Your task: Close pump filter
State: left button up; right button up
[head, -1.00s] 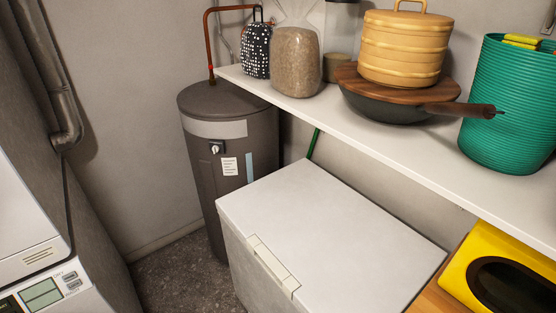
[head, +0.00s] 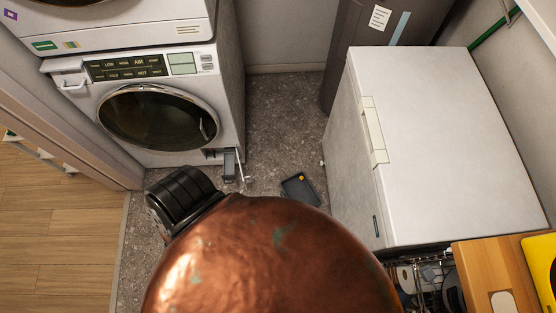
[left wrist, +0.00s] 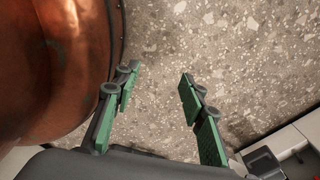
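The washer (head: 158,118) stands at the left in the head view, under a second stacked machine. At the lower right corner of its front, a dark grey pump filter part (head: 229,164) sticks out, with a thin pale piece (head: 240,165) beside it. Its inside is too small to make out. In the left wrist view, a dark grey boxy part (left wrist: 263,161) shows by a white body at the lower right; it looks like the same filter. My left gripper (left wrist: 159,76) is open and empty above the speckled floor, apart from that part. My right gripper is not in view.
A dark tray-like object (head: 300,189) with a yellow spot lies on the floor (head: 278,120) between the washer and a white chest freezer (head: 445,135). A grey tank (head: 365,45) stands behind. The lower middle of the head view is blocked.

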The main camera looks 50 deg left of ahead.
aim_at(228, 158)
jog(key=u, duration=1.4)
jog(key=k, duration=0.45)
jog(key=u, duration=0.75)
